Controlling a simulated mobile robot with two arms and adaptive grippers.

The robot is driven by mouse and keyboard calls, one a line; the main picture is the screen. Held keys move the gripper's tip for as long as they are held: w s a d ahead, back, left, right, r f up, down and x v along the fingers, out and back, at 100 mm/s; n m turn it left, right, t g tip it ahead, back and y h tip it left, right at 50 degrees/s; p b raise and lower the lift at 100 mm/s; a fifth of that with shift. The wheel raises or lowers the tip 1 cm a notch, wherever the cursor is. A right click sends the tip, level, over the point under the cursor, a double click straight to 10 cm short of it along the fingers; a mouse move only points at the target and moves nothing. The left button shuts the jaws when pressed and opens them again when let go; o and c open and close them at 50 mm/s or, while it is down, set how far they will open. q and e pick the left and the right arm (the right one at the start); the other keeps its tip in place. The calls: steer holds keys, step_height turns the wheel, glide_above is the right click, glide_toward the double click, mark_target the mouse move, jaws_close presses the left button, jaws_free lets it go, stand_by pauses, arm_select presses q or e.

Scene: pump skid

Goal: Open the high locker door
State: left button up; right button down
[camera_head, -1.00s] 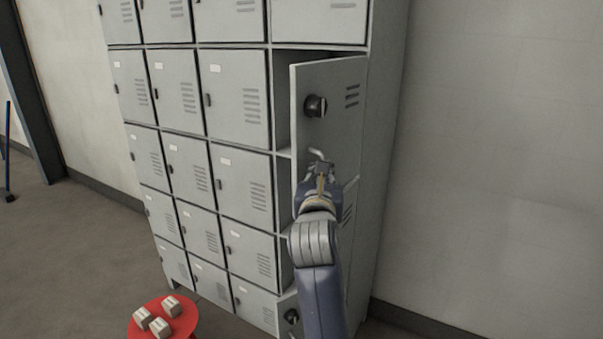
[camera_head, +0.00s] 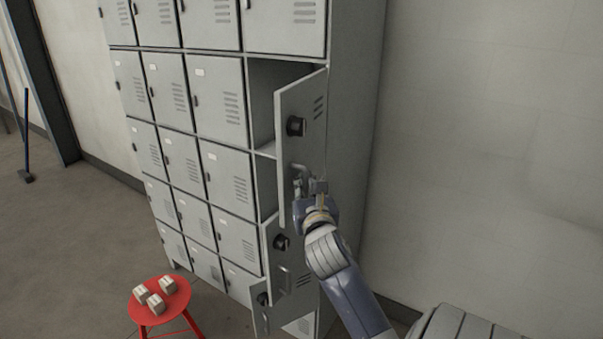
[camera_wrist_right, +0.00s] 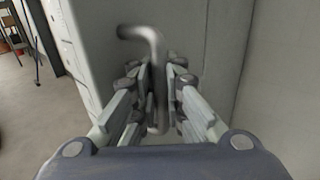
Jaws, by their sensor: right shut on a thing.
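The high locker door (camera_head: 303,128) stands ajar on the right column of the grey locker bank, swung outward with its hinge on the right. It has a round black knob and, lower down, a metal handle (camera_head: 299,169). My right gripper (camera_head: 309,190) is shut on this handle. In the right wrist view the handle (camera_wrist_right: 150,50) is a bent grey bar, with the fingers of my right gripper (camera_wrist_right: 159,95) on both sides of it. Part of the dark locker inside (camera_head: 262,100) shows left of the door. My left gripper is not in view.
Two lower doors (camera_head: 287,262) in the same column also stand ajar, with black knobs. A red stool (camera_head: 160,318) with small white boxes (camera_head: 156,303) stands at the lower left. A bare wall (camera_head: 480,150) is to the right.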

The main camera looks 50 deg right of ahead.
steer(key=shift+w+a+f, duration=0.1)
steer(key=shift+a+f, duration=0.05)
steer(key=shift+f, duration=0.25)
steer(key=c, duration=1.7)
jaws_free()
steer(key=shift+r, duration=0.1)
steer(key=shift+o, duration=0.2)
steer(key=shift+a+r, duration=0.1)
steer(key=shift+r, duration=0.05)
steer(key=v, duration=0.7)
steer(key=shift+s+a, duration=0.15)
steer(key=shift+s, duration=0.15)
